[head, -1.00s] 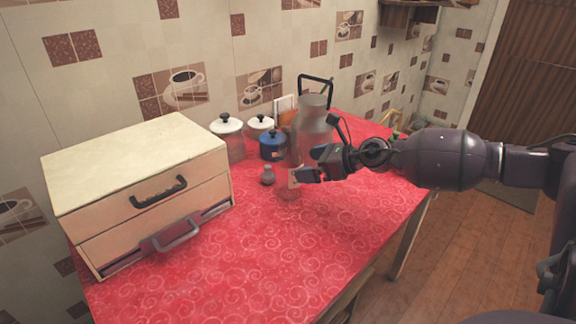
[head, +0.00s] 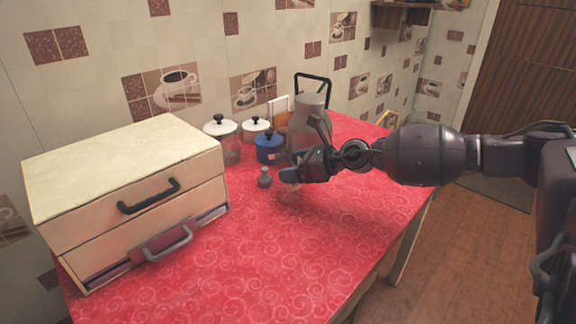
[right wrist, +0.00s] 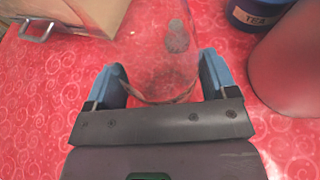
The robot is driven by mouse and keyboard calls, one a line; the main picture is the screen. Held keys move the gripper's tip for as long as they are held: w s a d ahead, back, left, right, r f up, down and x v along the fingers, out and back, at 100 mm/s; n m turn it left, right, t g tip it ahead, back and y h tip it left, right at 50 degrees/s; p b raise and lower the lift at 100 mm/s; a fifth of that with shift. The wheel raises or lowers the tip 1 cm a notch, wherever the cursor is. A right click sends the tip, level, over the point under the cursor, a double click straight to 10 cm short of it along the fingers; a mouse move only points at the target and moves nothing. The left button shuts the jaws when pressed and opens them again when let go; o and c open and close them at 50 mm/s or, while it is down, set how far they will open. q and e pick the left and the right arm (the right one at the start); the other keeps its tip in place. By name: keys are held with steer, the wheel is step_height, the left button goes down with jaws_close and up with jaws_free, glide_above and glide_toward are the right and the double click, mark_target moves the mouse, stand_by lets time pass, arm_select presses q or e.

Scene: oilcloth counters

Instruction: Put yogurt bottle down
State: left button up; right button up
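The yogurt bottle (right wrist: 160,80) looks like a see-through vessel with a brownish edge. In the right wrist view it fills the gap between the two blue finger pads of my right gripper (right wrist: 165,82). In the head view the bottle (head: 288,192) is a faint clear shape at the fingertips of the right gripper (head: 290,178), low over the red counter (head: 270,250). I cannot tell whether its base touches the cloth. My left gripper is not in view.
A small grey shaker (head: 265,178) stands just beyond the bottle. Behind are a blue tea canister (head: 269,148), lidded jars (head: 222,138) and a large grey vessel (head: 308,115). A drawer box (head: 125,190) stands at left. The front counter is clear.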

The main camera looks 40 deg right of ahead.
mark_target(294, 148)
steer(key=c, duration=0.8)
steer(key=shift+r, duration=0.3)
step_height(294, 148, up, 5)
steer(key=shift+f+p, duration=0.2)
steer(key=shift+p, duration=0.5)
arm_select(q)
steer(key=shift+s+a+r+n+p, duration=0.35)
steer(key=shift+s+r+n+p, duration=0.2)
steer(key=shift+p, duration=0.6)
arm_select(e)
step_height(294, 148, up, 15)
